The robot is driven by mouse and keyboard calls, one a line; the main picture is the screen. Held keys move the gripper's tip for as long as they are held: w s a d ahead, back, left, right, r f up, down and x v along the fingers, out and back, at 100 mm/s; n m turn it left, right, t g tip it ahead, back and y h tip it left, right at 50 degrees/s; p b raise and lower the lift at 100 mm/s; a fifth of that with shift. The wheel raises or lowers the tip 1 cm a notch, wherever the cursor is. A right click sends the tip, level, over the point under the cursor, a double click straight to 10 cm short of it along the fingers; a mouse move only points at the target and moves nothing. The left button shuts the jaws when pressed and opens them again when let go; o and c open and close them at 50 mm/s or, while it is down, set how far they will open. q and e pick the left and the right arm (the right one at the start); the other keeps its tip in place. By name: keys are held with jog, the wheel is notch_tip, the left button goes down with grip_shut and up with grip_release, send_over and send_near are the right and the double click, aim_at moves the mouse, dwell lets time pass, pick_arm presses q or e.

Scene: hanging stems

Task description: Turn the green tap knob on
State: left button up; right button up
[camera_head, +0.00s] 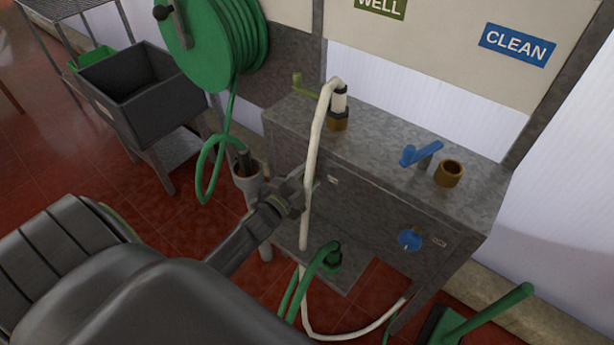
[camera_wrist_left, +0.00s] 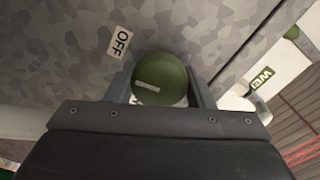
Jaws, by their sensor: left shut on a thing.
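The green tap knob (camera_wrist_left: 172,78) is round and sits on the front face of the grey speckled metal cabinet (camera_wrist_left: 60,50). A short pale mark on it lies nearly level in the left wrist view. My left gripper (camera_wrist_left: 160,88) is shut on the knob, with one finger on each side. A white label reading OFF (camera_wrist_left: 120,42) is beside the knob. In the head view my left gripper (camera_head: 300,190) is at the left part of the cabinet front (camera_head: 360,215) and hides the knob. My right gripper is not in view.
A white hose (camera_head: 316,130) hangs from a fitting on the cabinet top, close to my left gripper. A blue knob (camera_head: 410,240) is on the cabinet front at right. A green hose reel (camera_head: 225,45), a grey bin (camera_head: 145,90) and a green-handled tool (camera_head: 490,312) stand around it.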

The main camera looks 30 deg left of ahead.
pick_arm(q)
jog(key=n+p, duration=0.2)
jog(key=n, duration=0.2)
jog(key=shift+r, duration=0.1)
jog(key=n+p, duration=0.3)
jog(key=n, duration=0.1)
jog(key=shift+n, duration=0.4)
jog(key=n+p, duration=0.1)
jog(key=n, duration=0.3)
jog(key=shift+a+n+p, duration=0.1)
jog(key=shift+n+p, duration=0.65)
jog(key=shift+n, duration=1.15)
jog(key=shift+f, duration=0.2)
jog(key=o, duration=1)
jog(key=shift+r, duration=0.1)
jog(key=shift+c, duration=0.2)
